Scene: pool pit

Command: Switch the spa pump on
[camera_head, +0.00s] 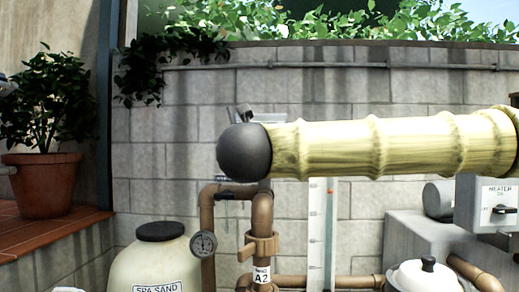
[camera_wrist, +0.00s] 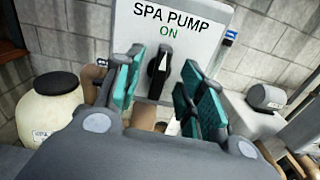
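The spa pump box (camera_wrist: 205,30) is a light grey panel lettered SPA PUMP, with a green ON below the name. Its black knob (camera_wrist: 157,78) stands upright in the wrist view, and its white mark points up toward ON. My gripper (camera_wrist: 163,68) is open, with its teal-padded fingers to the left and right of the knob. Gaps show on both sides, so it does not look gripped. In the head view, only an edge of the box (camera_head: 272,118) shows behind a dark round end, and the knob is hidden there.
A bamboo-like yellow shape (camera_head: 390,146) with that dark end (camera_head: 243,152) crosses the head view. Brown pipes (camera_head: 262,215) with a gauge (camera_head: 204,244) stand below. The spa sand tank (camera_head: 155,262) is at left, the heater box (camera_head: 495,205) at right, and a block wall (camera_head: 330,95) behind.

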